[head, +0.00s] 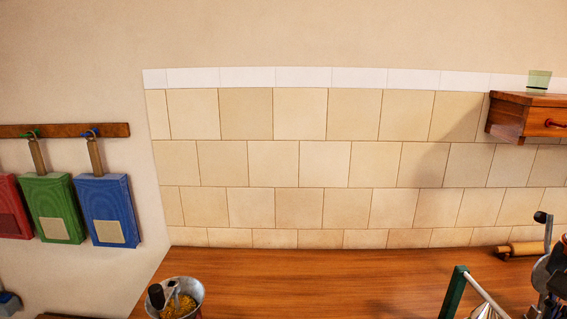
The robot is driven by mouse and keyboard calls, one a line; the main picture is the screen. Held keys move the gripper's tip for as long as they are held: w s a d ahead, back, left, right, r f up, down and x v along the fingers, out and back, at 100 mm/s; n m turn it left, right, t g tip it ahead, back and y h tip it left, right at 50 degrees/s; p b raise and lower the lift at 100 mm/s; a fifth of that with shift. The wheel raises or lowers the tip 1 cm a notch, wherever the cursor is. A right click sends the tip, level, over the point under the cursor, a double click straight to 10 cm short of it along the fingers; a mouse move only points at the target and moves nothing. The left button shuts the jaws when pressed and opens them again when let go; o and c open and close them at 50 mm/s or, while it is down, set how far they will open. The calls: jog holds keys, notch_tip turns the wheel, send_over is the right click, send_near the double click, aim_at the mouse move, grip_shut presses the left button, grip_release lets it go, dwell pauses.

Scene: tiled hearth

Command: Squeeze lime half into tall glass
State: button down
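A small translucent green glass (538,82) stands upright on top of the wooden wall cabinet at the upper right. I cannot tell whether it is the tall glass of the task. I see no lime half in this view. My gripper is not in view.
A wooden counter (330,275) runs along the tiled wall, with clear room in its middle. A metal pot (196,299) with yellowish contents and utensils stands at its front left. A green post (454,292), a crank-handled device (541,272) and a rolling pin (526,248) crowd the right. A drawer cabinet (508,117) juts out above.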

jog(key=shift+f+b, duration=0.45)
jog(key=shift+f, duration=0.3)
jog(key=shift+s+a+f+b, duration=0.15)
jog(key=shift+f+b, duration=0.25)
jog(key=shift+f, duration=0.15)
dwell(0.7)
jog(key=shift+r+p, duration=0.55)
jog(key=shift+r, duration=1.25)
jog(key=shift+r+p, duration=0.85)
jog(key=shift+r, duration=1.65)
